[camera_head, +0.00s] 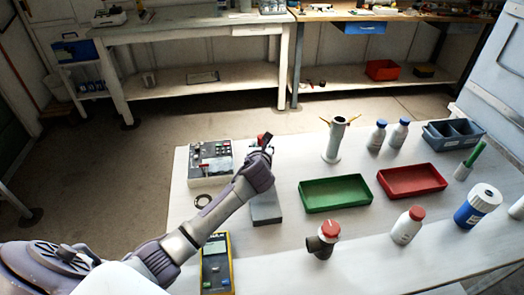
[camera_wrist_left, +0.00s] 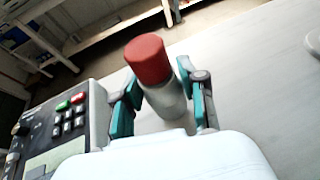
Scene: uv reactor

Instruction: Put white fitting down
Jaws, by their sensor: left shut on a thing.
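My left gripper (camera_wrist_left: 160,103) is shut around the white fitting (camera_wrist_left: 165,105), a pale grey-white cylinder with a red top (camera_wrist_left: 148,58). The teal fingers sit on either side of its body in the left wrist view. In the head view my left gripper (camera_head: 266,148) is over the table, right of the control box, and only a bit of the red top shows behind it. The fitting's lower end is hidden, so I cannot tell whether it touches the table. My right gripper is not in view.
A control box (camera_head: 210,161) stands left of the gripper, a grey block (camera_head: 266,210) in front. Green (camera_head: 335,194) and red (camera_head: 411,181) trays lie to the right. A flanged tube (camera_head: 335,145), a red-capped elbow (camera_head: 321,245) and a yellow meter (camera_head: 217,265) stand or lie around.

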